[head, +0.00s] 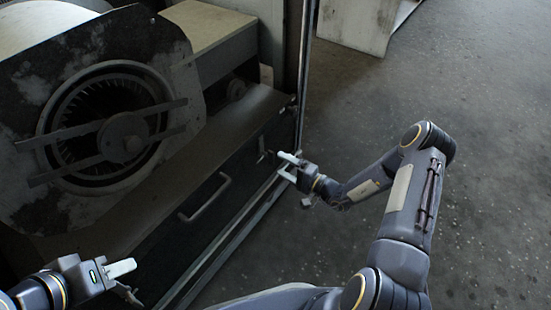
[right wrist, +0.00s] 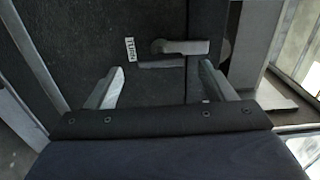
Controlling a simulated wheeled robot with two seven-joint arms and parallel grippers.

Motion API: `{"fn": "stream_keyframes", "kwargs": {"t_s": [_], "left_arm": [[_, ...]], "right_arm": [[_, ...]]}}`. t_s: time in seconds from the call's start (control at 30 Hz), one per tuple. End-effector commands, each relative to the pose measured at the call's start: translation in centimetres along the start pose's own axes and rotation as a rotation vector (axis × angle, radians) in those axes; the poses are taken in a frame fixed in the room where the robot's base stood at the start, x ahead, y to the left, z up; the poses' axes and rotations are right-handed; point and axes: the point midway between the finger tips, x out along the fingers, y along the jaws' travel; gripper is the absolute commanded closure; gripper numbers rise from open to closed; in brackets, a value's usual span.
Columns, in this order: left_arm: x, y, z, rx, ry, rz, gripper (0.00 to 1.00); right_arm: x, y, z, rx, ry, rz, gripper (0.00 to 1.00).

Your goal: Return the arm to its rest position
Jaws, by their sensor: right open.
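My right gripper (head: 282,164) is open and empty, in front of the lower dark panel (head: 235,165) of the blower housing, near a small latch (head: 262,157). In the right wrist view its two fingers (right wrist: 161,68) stand wide apart with nothing between them. A grey latch handle (right wrist: 180,47) lies beyond the fingertips; a gap seems to separate them, though depth is hard to judge. My right arm reaches in from the lower right with its elbow bent up. My left gripper (head: 134,283) is at the lower left, fingers apart and empty.
The blower (head: 110,125), with its round fan opening and cross bars, fills the upper left. A bar handle (head: 204,197) sits on the panel. A metal post (head: 305,65) stands beside the right gripper. Open floor (head: 480,130) lies right; a pale box (head: 358,22) is behind.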

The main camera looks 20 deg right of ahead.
Motion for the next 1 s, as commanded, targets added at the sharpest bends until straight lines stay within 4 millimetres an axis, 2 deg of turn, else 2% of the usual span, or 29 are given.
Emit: {"fn": "stream_keyframes", "kwargs": {"t_s": [0.1,0.2,0.67,0.77,0.87,0.97,1.0], "left_arm": [[-0.4,0.2,-0.2,0.0,0.0,0.0,0.64],[-0.4,0.2,-0.2,0.0,0.0,0.0,0.64],[-0.4,0.2,-0.2,0.0,0.0,0.0,0.64],[-0.4,0.2,-0.2,0.0,0.0,0.0,0.64],[-0.4,0.2,-0.2,0.0,0.0,0.0,0.64],[-0.4,0.2,-0.2,0.0,0.0,0.0,0.64],[-0.4,0.2,-0.2,0.0,0.0,0.0,0.64]], "right_arm": [[-1.3,-0.1,0.0,0.0,0.001,-0.001,0.24],[-1.8,0.0,0.0,0.0,0.0,0.0,0.24],[-1.8,0.0,0.0,0.0,-0.001,-0.001,0.24],[-1.7,-0.5,0.1,-0.004,-0.012,-0.002,0.24],[-1.5,-2.9,0.6,-0.021,-0.077,-0.005,0.24],[-1.4,-7.4,2.1,-0.052,-0.208,0.008,0.24],[-1.6,-9.5,3.1,-0.068,-0.273,0.021,0.24]]}}
